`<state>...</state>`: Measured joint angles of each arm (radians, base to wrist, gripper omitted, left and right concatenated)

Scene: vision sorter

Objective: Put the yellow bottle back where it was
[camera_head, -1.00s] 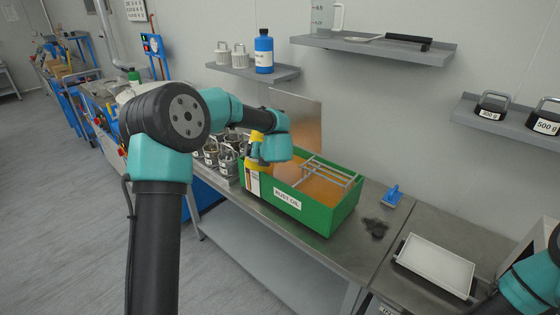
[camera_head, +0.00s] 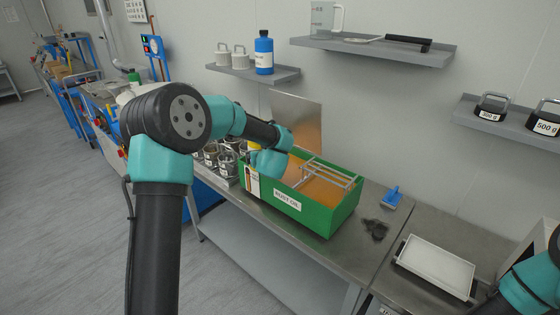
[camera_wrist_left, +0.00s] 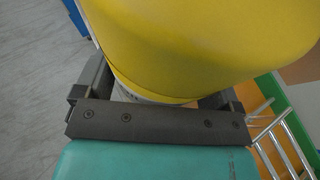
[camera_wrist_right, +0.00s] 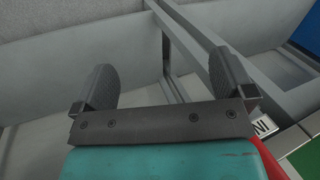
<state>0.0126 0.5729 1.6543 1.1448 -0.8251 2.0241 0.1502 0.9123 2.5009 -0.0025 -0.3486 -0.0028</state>
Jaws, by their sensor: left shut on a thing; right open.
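The yellow bottle (camera_head: 254,145) is mostly hidden behind my left wrist in the head view, at the left end of the green bin. In the left wrist view the yellow bottle (camera_wrist_left: 200,40) fills the top, with a pale band below its yellow part. My left gripper (camera_wrist_left: 158,88) is shut on it, one finger on each side. I cannot tell whether the bottle's base touches anything. My right gripper (camera_wrist_right: 160,75) is open and empty, above grey metal surfaces.
The green bin (camera_head: 318,222) holds a wire rack (camera_head: 325,172) and stands on the steel bench. Several metal cans (camera_head: 212,155) stand left of it. A blue-handled tool (camera_head: 392,196) and a white tray (camera_head: 436,267) lie to the right. Shelves line the wall above.

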